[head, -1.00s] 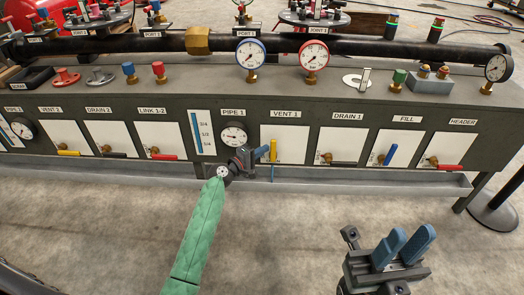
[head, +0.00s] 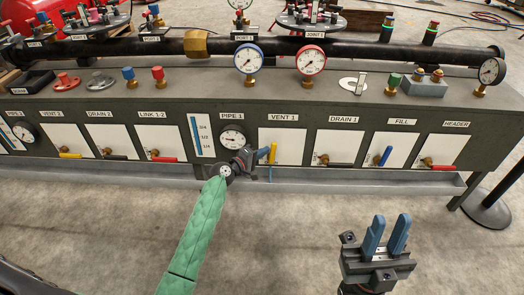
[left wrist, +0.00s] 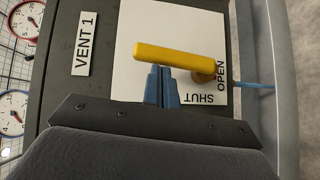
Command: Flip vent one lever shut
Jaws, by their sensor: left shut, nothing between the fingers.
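The vent one lever (head: 272,153) is yellow and stands upright on the white plate under the VENT 1 label. In the left wrist view the yellow lever (left wrist: 170,57) points from its pivot toward that label; the words OPEN and SHUT are printed near the pivot. My left gripper (head: 260,153) is at the left side of the lever. Its blue fingers (left wrist: 162,85) are shut and empty, with their tips right beside the lever's shaft; I cannot tell whether they touch it. My right gripper (head: 386,235) is open and empty, away from the panel.
The PIPE 1 gauge (head: 232,138) is left of the vent plate. The DRAIN 1 lever (head: 338,164) and blue FILL lever (head: 386,156) are to the right. A grey trough (head: 330,178) runs along the panel's lower edge. A thin blue tube (left wrist: 255,86) hangs below the valve.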

